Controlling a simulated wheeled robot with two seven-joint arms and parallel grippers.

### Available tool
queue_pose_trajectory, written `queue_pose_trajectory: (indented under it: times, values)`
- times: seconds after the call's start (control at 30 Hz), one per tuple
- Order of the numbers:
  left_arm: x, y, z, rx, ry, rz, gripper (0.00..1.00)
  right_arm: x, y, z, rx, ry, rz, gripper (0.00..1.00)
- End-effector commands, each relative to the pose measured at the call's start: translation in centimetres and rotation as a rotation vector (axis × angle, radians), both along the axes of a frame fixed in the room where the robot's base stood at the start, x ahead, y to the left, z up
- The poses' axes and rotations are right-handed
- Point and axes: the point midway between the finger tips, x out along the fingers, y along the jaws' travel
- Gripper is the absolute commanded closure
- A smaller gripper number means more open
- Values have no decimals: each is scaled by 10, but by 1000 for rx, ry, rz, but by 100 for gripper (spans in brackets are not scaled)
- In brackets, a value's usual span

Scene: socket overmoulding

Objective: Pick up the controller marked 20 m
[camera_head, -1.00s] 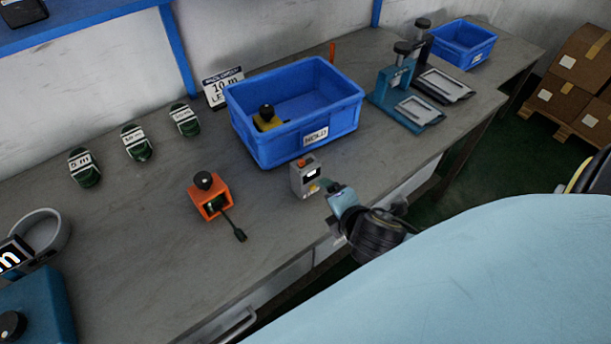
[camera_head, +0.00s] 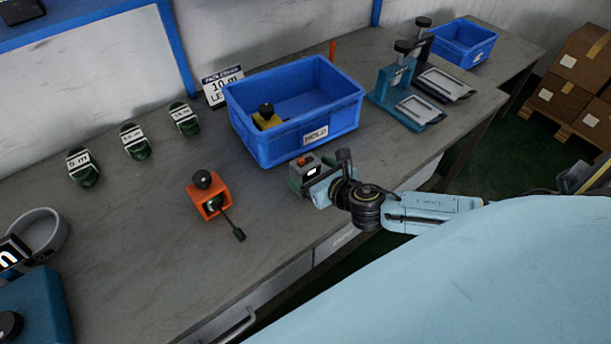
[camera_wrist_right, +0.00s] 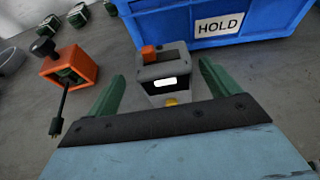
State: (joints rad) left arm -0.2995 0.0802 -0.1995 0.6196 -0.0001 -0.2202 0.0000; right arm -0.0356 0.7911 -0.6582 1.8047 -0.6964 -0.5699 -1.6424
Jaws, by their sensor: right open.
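Three dark green rounded controllers with white labels stand on the bench at the left of the head view. The nearest controller (camera_head: 83,168) reads 5 m; the labels of the middle controller (camera_head: 136,142) and the far controller (camera_head: 184,118) are too small to read surely. My right gripper (camera_head: 319,179) is at a grey device (camera_head: 299,176) with an orange button, well right of the controllers. In the right wrist view the open green fingers of my gripper (camera_wrist_right: 162,88) stand either side of the grey device (camera_wrist_right: 162,70), with gaps visible. My left gripper is not in view.
A blue HOLD bin (camera_head: 270,149) with a yellow device (camera_head: 266,119) stands behind the grey device. An orange box (camera_head: 208,195) with a cable lies between it and the controllers. Clamp presses (camera_head: 395,82) stand right.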

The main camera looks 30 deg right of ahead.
Motion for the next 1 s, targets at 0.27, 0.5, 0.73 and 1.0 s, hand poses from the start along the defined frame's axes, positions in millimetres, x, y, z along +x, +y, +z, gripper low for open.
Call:
queue_pose_trajectory:
  times: [0.27, 0.5, 0.73, 1.0]
  values:
    - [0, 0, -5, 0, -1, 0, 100, 30, -3, -11, 2, -3, -2, 13]
    - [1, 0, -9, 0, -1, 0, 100, 51, -1, -21, 2, 1, 0, 13]
    - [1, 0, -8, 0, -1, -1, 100, 51, -2, -21, 2, 2, 0, 14]
    - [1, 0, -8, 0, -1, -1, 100, 51, -2, -20, 2, 2, 0, 49]
